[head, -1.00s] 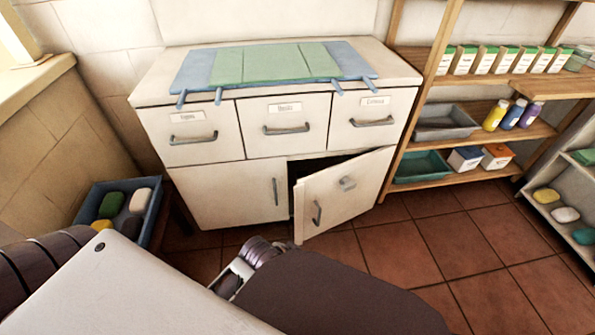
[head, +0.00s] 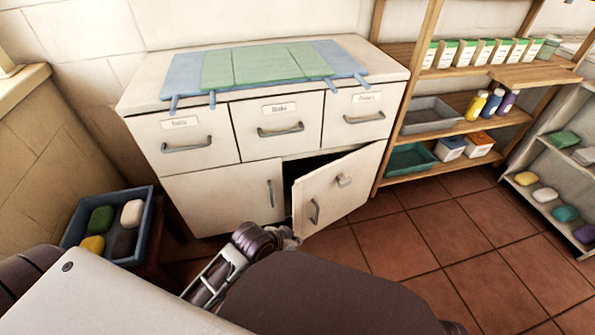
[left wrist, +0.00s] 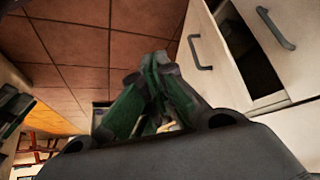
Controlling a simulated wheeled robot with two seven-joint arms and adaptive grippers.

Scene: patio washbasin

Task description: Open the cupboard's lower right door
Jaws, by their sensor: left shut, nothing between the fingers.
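The cupboard's lower right door (head: 335,190) stands partly open, swung out on its right side, with a dark gap (head: 305,166) behind its top edge. Its grey handle (head: 315,211) is near its free left edge. The lower left door (head: 225,197) is closed. My left gripper (head: 285,236) is low in front of the cupboard, by the open door's bottom left corner; contact cannot be told. In the left wrist view its green fingers (left wrist: 157,72) are together and empty, with the open door (left wrist: 212,60) and dark opening (left wrist: 245,62) to the right. My right gripper is not in view.
Three closed drawers (head: 277,125) are above the doors. A blue crate (head: 152,215) with several soaps stands left of the cupboard. A wooden shelf (head: 480,137) is close on the right. Tiled floor (head: 425,245) is clear in front of it.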

